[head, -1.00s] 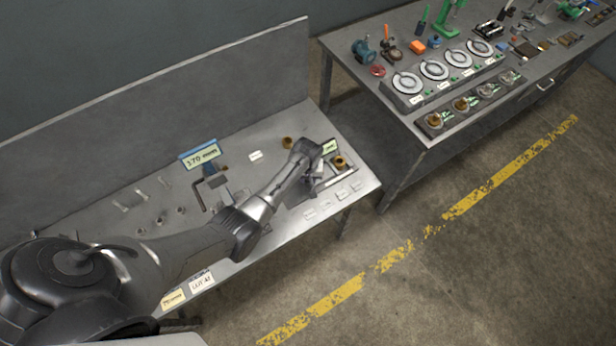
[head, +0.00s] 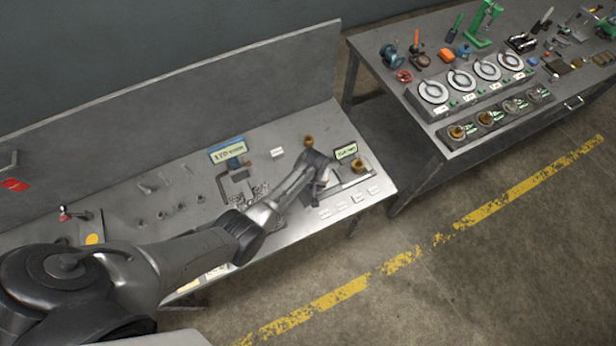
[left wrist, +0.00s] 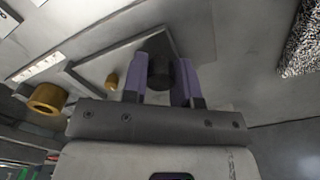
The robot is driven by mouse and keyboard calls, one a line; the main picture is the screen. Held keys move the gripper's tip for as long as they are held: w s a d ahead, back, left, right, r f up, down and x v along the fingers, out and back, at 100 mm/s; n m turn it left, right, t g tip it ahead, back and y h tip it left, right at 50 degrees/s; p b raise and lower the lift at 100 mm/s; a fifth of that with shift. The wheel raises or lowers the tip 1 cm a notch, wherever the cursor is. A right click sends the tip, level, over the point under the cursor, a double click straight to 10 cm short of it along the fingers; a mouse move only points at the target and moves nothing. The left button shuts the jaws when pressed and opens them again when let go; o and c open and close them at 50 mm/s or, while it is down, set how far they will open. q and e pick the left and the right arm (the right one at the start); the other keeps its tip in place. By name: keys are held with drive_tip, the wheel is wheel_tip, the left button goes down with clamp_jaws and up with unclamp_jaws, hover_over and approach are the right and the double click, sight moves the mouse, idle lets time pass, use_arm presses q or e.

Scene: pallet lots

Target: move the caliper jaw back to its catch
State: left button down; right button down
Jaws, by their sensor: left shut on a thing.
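My left gripper (head: 318,178) is over the right part of the grey bench in the head view. In the left wrist view its two fingers (left wrist: 160,82) are shut on a dark round knob (left wrist: 161,68), which seems to belong to the caliper jaw. The caliper (head: 350,184), a flat grey beam, lies on the bench to the right of the gripper, partly hidden by my arm. A brass ring (head: 361,167) sits at its right end; it also shows in the wrist view (left wrist: 46,98). I cannot make out the catch. My right gripper is not in view.
A green-labelled display (head: 346,152) stands behind the caliper. A small brass piece (head: 308,140) and a blue-topped sign (head: 227,152) are at the back. White labels (head: 341,207) line the front. A second table (head: 425,105) holding gauges stands to the right.

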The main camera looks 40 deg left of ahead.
use_arm(q)
drive_tip(key=shift+a, duration=0.1)
drive_tip(key=c, duration=0.9)
unclamp_jaws()
drive_tip(key=shift+s, duration=0.2)
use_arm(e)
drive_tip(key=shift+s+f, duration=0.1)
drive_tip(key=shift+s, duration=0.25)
use_arm(q)
drive_tip(key=shift+w+r, duration=0.1)
drive_tip(key=shift+r, duration=0.15)
drive_tip(key=shift+r+p, duration=1.25)
drive_tip(key=shift+r, duration=5.35)
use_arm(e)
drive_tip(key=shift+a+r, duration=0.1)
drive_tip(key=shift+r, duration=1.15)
